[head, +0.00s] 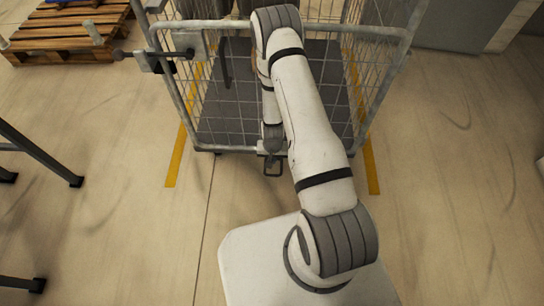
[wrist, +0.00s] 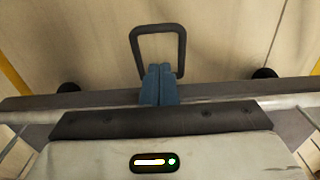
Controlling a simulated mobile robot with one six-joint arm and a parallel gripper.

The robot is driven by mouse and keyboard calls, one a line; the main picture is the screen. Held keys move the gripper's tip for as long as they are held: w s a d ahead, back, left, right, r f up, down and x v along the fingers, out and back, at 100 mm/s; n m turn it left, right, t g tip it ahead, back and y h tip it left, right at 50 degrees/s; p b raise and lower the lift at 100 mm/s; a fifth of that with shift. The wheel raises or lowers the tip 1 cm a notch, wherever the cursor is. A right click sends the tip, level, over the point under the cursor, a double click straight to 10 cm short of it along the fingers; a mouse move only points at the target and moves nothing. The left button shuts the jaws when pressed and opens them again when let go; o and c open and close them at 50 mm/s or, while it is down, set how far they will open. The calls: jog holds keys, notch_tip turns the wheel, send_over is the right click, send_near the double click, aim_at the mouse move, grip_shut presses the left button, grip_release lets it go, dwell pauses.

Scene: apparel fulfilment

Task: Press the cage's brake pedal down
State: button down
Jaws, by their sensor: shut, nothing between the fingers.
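The cage (head: 225,149) is a grey wire-mesh roll cage with a dark deck, standing in front of me. Its brake pedal (head: 272,175) is a dark loop sticking out from the middle of the near bottom edge. In the wrist view the pedal (wrist: 158,28) shows as a rounded black frame over the floor. My gripper (wrist: 159,70) has its blue fingers together and empty, overlapping the open side of the loop. I cannot tell whether they touch the pedal or are above it, or how far down the pedal is. In the head view my arm hides the fingertips.
Yellow floor lines (head: 176,160) run along both sides of the cage. A latch bar (head: 150,55) juts from the cage's left side. A wooden pallet (head: 65,40) lies at the back left, and dark metal legs (head: 40,150) stand at the left. The floor right of the cage is clear.

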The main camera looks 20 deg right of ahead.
jog(key=f, duration=0.1)
jog(key=s+f+b, duration=0.1)
jog(key=f, duration=0.1)
jog(key=s+f, duration=0.1)
jog(key=shift+a+f+b, duration=0.15)
jog(key=shift+a+b, duration=0.15)
jog(key=shift+a, duration=0.05)
jog(key=shift+s+a, duration=0.1)
